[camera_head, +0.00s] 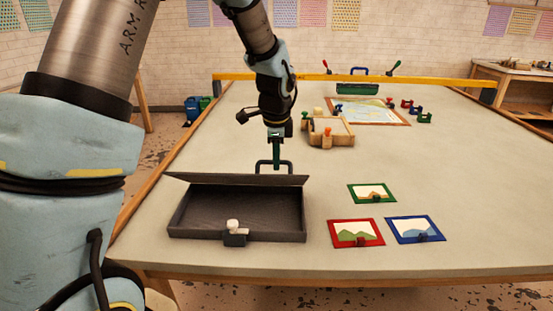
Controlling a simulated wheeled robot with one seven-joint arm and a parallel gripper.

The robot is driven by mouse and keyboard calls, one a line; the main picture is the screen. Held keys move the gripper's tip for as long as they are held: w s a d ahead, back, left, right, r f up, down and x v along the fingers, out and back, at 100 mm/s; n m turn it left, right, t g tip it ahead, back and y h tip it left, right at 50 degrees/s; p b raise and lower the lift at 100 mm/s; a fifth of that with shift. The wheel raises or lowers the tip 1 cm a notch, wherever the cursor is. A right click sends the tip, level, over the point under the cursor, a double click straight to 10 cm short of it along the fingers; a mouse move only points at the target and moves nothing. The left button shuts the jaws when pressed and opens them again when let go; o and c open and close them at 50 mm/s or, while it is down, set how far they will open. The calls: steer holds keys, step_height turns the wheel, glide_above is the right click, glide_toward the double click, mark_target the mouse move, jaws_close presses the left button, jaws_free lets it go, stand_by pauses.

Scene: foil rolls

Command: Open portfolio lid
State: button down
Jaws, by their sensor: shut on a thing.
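The portfolio (180,221) is a dark grey, shallow box at the front left of the table. Its lid (235,180) is raised at the far side, seen nearly edge-on, and the dark inside of the box shows. A dark loop handle (288,167) stands at the lid's upper edge, right of its middle. My gripper (275,158) reaches down from above and is shut on the handle. The fingertips are small, and the exact grip is hard to make out. A pale knob on a dark block (234,230) sits at the box's front wall.
Green (353,195), red (335,240) and blue (395,236) framed pictures lie right of the portfolio. A wooden clamp-like block (328,139) and a framed map (370,115) lie farther back. A yellow bar (430,83) spans the far table.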

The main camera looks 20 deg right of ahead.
steer(key=shift+w+f, duration=0.1)
steer(key=shift+f, duration=0.05)
steer(key=c, duration=1.2)
jaws_free()
steer(key=shift+w, duration=0.1)
steer(key=o, duration=0.4)
steer(key=shift+c, duration=0.2)
step_height(320, 180, up, 11)
steer(key=s+b, duration=0.2)
steer(key=shift+a+f+b, duration=0.15)
steer(key=shift+a+b, duration=0.2)
steer(key=shift+a, duration=0.1)
